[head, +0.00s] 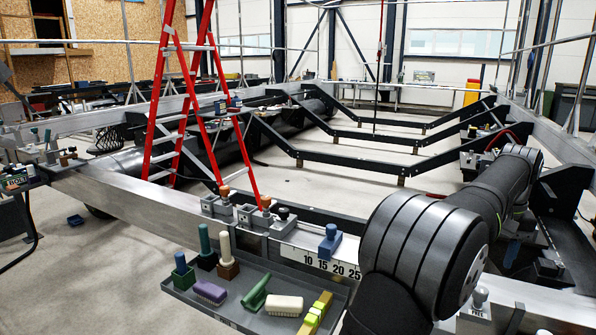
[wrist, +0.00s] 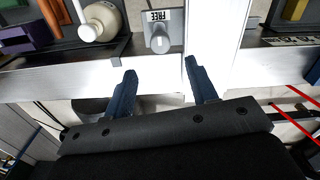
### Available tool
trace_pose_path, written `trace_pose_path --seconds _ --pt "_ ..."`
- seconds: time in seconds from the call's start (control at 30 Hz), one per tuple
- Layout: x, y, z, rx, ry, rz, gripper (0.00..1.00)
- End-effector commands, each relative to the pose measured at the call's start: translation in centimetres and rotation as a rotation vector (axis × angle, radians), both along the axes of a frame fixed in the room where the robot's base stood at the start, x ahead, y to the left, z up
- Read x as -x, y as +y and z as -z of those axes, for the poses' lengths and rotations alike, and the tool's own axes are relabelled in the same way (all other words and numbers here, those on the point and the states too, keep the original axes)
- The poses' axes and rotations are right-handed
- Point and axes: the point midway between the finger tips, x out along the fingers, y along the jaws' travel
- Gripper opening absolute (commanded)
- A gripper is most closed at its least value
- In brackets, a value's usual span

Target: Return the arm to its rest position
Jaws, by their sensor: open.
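My gripper (wrist: 160,84) shows in the wrist view with its two blue fingers spread apart and nothing between them. The fingers point toward a pale metal beam (wrist: 60,78) and a grey knob with a FREE label (wrist: 158,38). The knob stands just beyond the fingertips, apart from them as far as I can tell. In the head view my arm fills the right foreground and reaches back to the right. My gripper's fingers cannot be made out in that view.
A grey tray (head: 237,313) holds brushes, handled tools and a yellow-green block (head: 315,312). A blue knob (head: 330,243) stands on the numbered beam beside my arm. A red ladder (head: 165,100) stands behind the front beam. Black cross frames (head: 345,160) span the structure. Open floor lies at left.

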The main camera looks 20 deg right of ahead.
Motion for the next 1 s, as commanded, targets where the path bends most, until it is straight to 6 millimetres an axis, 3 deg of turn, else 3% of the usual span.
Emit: trace_pose_path --seconds 0.47,1.0 --pt "0.0 0.1 9.8 -0.004 0.002 0.000 0.52" --pt "0.0 0.0 9.5 0.000 0.000 0.451 0.52"
